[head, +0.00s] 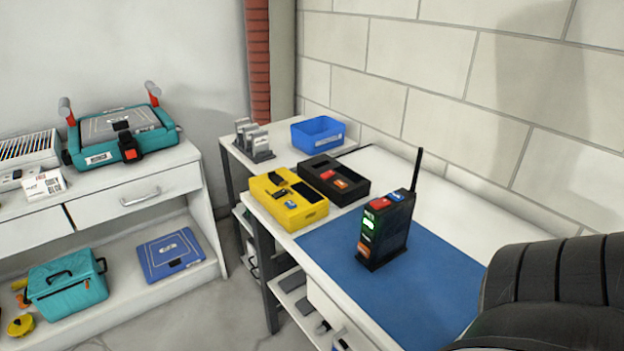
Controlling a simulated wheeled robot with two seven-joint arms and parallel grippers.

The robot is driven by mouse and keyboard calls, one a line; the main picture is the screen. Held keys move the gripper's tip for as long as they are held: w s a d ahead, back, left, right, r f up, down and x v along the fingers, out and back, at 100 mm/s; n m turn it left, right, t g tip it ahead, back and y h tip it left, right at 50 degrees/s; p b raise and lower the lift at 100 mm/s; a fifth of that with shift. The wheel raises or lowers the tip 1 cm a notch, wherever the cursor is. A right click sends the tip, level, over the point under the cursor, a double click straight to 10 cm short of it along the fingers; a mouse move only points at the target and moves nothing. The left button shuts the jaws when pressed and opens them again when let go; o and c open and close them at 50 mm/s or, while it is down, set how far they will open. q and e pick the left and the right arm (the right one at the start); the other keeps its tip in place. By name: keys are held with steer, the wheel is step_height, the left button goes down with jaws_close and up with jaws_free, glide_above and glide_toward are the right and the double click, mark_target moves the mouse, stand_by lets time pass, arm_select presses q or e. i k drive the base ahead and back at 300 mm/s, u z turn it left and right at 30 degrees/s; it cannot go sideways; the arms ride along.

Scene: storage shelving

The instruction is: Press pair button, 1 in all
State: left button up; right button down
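A black upright device (386,230) with a tall antenna stands on a blue mat (345,240) on the right-hand table. A red button (380,203) and a blue button (397,196) sit on its top. Its narrow front face carries green, white and orange-red markings or lights. The labels are too small to read, so I cannot tell which button is the pair button. Neither of my grippers is in view, and nothing is seen touching the device.
Left of the device are a yellow case (288,212) and a black tray (345,190) with coloured pieces. A blue bin (318,131) stands behind. The mat around the device is clear.

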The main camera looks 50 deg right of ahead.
mark_target(396, 197)
steer(key=u, duration=0.55)
steer(key=i, duration=0.6)
steer(key=z, duration=2.2)
